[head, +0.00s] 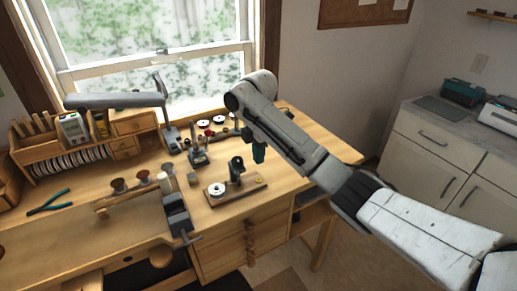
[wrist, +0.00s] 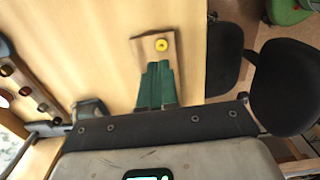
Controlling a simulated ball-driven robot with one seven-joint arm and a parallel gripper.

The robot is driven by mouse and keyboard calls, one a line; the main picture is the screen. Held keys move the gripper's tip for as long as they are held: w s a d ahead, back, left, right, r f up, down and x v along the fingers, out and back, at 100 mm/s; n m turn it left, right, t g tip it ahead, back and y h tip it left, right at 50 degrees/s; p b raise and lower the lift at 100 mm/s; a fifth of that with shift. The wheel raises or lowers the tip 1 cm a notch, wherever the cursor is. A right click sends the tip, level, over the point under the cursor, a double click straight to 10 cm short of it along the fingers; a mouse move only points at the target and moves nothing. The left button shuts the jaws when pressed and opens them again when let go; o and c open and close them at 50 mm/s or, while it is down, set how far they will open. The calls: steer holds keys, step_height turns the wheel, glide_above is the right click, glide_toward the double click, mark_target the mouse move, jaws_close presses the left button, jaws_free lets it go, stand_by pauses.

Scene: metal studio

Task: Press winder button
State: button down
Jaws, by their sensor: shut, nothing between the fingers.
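The winder (head: 236,170) stands on a small wooden board (head: 243,190) near the front right of the workbench. A white spool (head: 217,189) sits at the board's left end and a round yellow button (head: 259,181) at its right end. In the wrist view the yellow button (wrist: 161,44) lies just beyond the tips of my gripper (wrist: 157,65). The teal fingers are together with nothing between them and hide part of the board. In the head view my gripper (head: 258,154) points down above the button end, apart from it.
A vise (head: 177,212) is fixed at the bench's front edge left of the winder. Small tools and spools (head: 204,124) stand behind it. Pliers (head: 48,202) lie far left. A dark chair (wrist: 285,85) is beside the bench in the wrist view.

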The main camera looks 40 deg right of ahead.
steer(key=b, duration=0.1)
glide_above(259, 180)
step_height(259, 180, down, 5)
steer(key=shift+w, duration=0.15)
steer(key=shift+f, duration=1.1)
steer(key=shift+f, duration=0.1)
steer(key=shift+s+f, duration=0.2)
steer(key=shift+f, duration=0.7)
steer(key=shift+a+r, duration=0.1)
steer(key=shift+r, duration=0.2)
step_height(259, 180, up, 15)
steer(key=p, duration=0.6)
steer(key=shift+w+d+p, duration=0.2)
steer(key=shift+w+p, duration=0.1)
